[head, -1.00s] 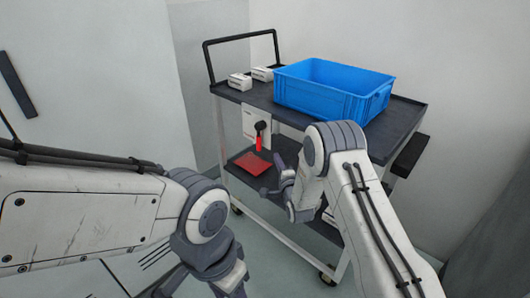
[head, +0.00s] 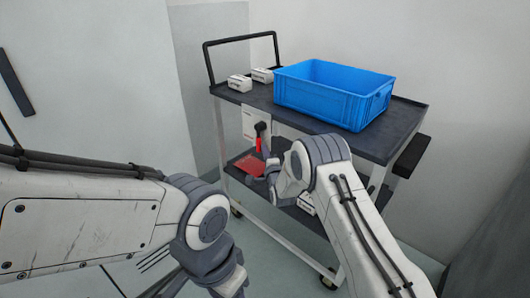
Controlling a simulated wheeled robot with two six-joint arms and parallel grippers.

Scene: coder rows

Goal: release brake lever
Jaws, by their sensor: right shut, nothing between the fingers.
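The brake lever (head: 259,144), red with a black knob at its top, stands upright in front of a white plate on the near side of the cart (head: 395,133). My right gripper (head: 270,168) is shut and empty, just right of and below the lever. Whether it touches the lever I cannot tell. My right wrist hides part of the gripper. My left arm comes in from the left and bends down at the bottom of the head view; its gripper is out of the picture.
A blue crate (head: 320,103) and two small white boxes (head: 240,83) (head: 262,75) stand on the cart's top shelf. Walls stand behind and right; floor shows at front.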

